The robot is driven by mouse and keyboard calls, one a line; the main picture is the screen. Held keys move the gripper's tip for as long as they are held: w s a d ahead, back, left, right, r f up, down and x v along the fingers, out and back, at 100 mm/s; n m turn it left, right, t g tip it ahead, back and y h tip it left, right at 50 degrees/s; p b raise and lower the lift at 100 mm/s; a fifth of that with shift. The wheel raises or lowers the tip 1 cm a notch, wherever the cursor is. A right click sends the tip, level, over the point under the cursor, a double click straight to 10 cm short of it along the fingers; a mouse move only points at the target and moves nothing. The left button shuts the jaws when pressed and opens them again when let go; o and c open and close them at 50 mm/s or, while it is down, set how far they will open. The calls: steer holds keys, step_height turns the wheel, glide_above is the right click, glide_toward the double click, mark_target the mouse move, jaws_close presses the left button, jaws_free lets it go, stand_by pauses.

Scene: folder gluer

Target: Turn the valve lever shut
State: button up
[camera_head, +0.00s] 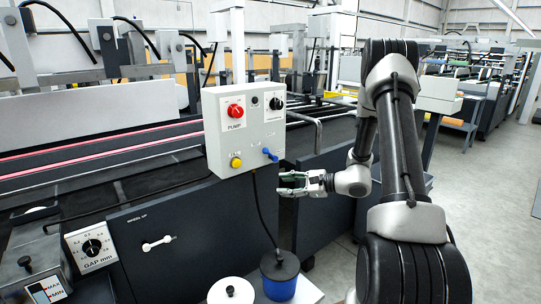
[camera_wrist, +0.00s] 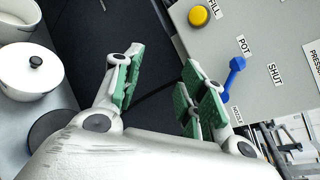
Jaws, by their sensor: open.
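The valve lever (camera_head: 270,154) is a small blue handle low on the front of the grey control box (camera_head: 214,128). In the wrist view the blue lever (camera_wrist: 234,78) lies between the labels POT and NOZZLE, with the label SHUT (camera_wrist: 275,74) off to its right. Its lower end is close to the right finger and may be partly hidden by it. My gripper (camera_head: 291,183) is below and slightly right of the lever in the head view. In the wrist view my gripper (camera_wrist: 163,84) has its green-padded fingers apart with nothing between them. The lever is outside the right finger.
The box also carries a red pump knob (camera_head: 235,111), a black dial (camera_head: 276,104) and a yellow button (camera_head: 236,162). A cable hangs below it to a blue pot (camera_head: 280,272), beside a white lidded pot (camera_head: 231,291).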

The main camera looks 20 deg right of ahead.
mark_target(269, 153)
steer(key=w+d+r+m+t+h, duration=0.1)
steer(key=w+d+r+t, duration=0.1)
steer(key=w+r, duration=0.15)
steer(key=w+d+r+m+t, duration=0.1)
steer(key=w+d+r+t, duration=0.1)
steer(key=w+t, duration=0.15)
steer(key=shift+n+g, duration=0.25)
steer(key=shift+n, duration=0.05)
steer(key=x, duration=0.8)
steer(key=shift+w+a+r, duration=0.1)
steer(key=shift+w+r, duration=0.15)
steer(key=shift+w, duration=0.15)
steer(key=shift+c, duration=0.2)
jaws_close()
